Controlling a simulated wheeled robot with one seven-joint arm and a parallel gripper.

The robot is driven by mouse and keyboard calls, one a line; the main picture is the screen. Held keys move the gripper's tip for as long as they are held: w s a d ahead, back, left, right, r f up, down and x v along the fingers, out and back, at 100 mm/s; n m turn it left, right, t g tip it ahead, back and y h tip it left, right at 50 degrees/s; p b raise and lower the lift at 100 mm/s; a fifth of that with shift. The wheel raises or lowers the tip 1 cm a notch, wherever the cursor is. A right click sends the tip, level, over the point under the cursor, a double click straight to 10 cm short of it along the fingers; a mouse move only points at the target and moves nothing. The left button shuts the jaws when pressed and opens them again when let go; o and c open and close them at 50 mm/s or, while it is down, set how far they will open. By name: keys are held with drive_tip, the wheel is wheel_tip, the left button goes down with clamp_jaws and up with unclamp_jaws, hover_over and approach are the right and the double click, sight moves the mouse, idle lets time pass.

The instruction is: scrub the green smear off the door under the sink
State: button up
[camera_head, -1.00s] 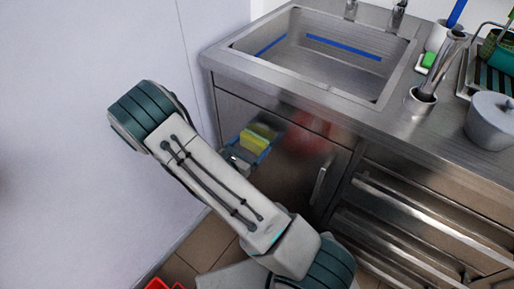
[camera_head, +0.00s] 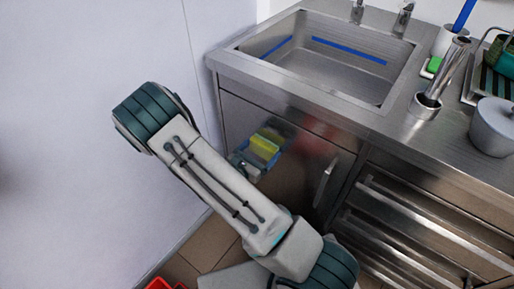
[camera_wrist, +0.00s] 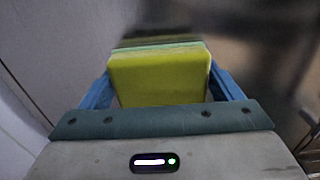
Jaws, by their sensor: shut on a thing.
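The door (camera_head: 292,185) under the sink is brushed steel with a handle at its right side. My gripper (camera_head: 262,149) is in front of its upper left part, its blue fingers shut on a yellow sponge (camera_head: 265,142). The sponge (camera_wrist: 158,80) fills the middle of the wrist view, with its pale green far side towards the door. A dark greenish band (camera_wrist: 155,38) lies just beyond it; I cannot tell whether this is the smear or a reflection. Contact between sponge and door is also unclear. No separate green smear shows clearly in the head view.
The sink (camera_head: 325,65) is above the door. A rack with metal rails (camera_head: 425,235) stands to the right. A pale wall (camera_head: 90,60) is close on the left. A blurred red patch (camera_head: 318,143) shows on the door. A grey pot (camera_head: 490,125) stands on the counter.

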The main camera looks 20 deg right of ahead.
sight(251, 145)
drive_tip(key=shift+s+d, duration=0.75)
drive_tip(key=shift+s, duration=0.3)
drive_tip(key=shift+s+d, duration=0.7)
drive_tip(key=shift+s, duration=0.35)
drive_tip(key=shift+s+d, duration=0.75)
drive_tip(key=shift+s, duration=0.3)
drive_tip(key=shift+w+d, duration=0.1)
drive_tip(key=shift+r, duration=0.1)
drive_tip(key=shift+w+a, duration=0.25)
drive_tip(key=shift+w+a+p, duration=0.2)
drive_tip(key=shift+w+a, duration=0.85)
drive_tip(key=shift+w, duration=0.4)
drive_tip(key=shift+w+a+p, duration=0.2)
drive_tip(key=shift+w+a, duration=0.9)
drive_tip(key=shift+w, duration=0.4)
drive_tip(key=shift+w+a+p, duration=0.2)
drive_tip(key=shift+w+a, duration=0.85)
drive_tip(key=shift+w, duration=0.4)
drive_tip(key=shift+v, duration=3.05)
drive_tip(key=shift+s, duration=0.1)
